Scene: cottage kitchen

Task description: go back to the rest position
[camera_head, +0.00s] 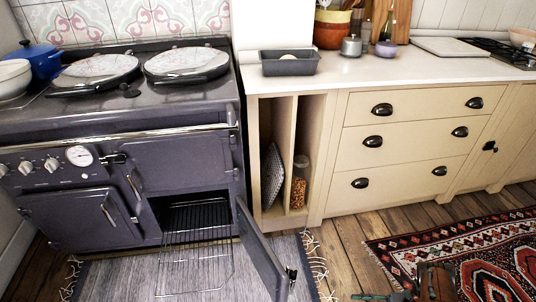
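My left gripper is not in view. A small dark part at the bottom edge, over the patterned rug, looks like my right gripper (436,272). It is cut off by the picture edge, and I cannot tell whether it is open or shut or holds anything. The dark range cooker (95,150) stands at the left. Its lower oven door (264,252) hangs open towards me. A wire rack (197,232) sticks out of the oven opening.
The open door and rack stand out over the grey mat (130,280). A grey loaf tin (290,66) sits on the pale counter (375,68). A jar (299,185) and a dark tray (272,175) stand in the cabinet slots. Wooden floor (350,240) is clear beside the red rug (480,250).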

